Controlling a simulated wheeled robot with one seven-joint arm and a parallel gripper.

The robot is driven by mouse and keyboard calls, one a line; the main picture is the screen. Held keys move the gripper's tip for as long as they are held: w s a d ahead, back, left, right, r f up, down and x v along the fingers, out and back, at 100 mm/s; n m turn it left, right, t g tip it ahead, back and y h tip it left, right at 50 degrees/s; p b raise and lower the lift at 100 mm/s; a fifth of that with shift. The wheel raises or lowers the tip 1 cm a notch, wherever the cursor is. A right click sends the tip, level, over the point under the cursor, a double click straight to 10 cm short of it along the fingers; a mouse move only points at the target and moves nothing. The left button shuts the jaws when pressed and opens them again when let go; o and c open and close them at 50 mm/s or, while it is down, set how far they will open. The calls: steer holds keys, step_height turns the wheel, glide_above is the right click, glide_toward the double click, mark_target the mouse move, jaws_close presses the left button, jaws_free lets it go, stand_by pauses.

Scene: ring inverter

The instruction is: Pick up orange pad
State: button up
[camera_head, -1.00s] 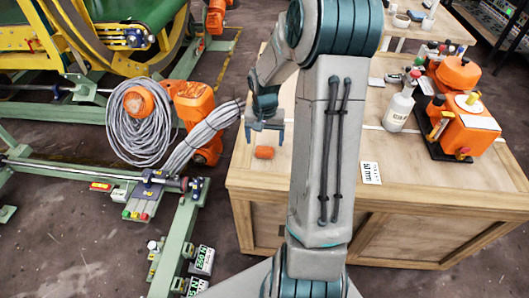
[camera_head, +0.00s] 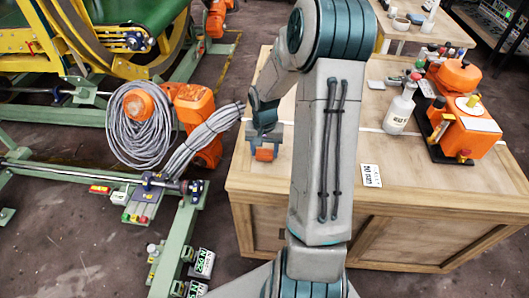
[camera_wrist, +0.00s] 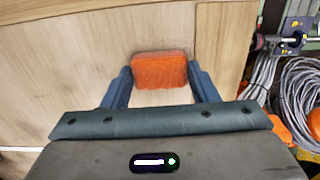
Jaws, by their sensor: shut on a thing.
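The orange pad (camera_head: 265,153) is a small block at the left end of the wooden table top. It also shows in the wrist view (camera_wrist: 160,70), between the two blue fingers. My gripper (camera_head: 266,156) is down at the table top, with a finger on each side of the pad. In the wrist view my gripper (camera_wrist: 160,75) is shut on the pad. Whether the pad touches the table cannot be told.
The wooden table (camera_head: 420,215) holds a white bottle (camera_head: 399,110), an orange machine on a black base (camera_head: 465,130) and a small printed card (camera_head: 371,176). Coiled grey cable (camera_head: 140,125) hangs on orange parts left of the table. The table top around the pad is clear.

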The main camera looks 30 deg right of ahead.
mark_target(266, 152)
steer(key=shift+r, duration=0.1)
steer(key=r, duration=0.4)
steer(key=shift+s+d+r+p, duration=0.1)
steer(key=shift+d+r+p, duration=0.15)
steer(key=shift+p, duration=0.05)
steer(key=s+d+r, duration=0.6)
steer(key=d, duration=0.3)
steer(key=shift+s+r+p, duration=0.15)
steer(key=shift+s+p, duration=0.2)
steer(key=shift+o, duration=0.3)
steer(key=shift+r, duration=0.1)
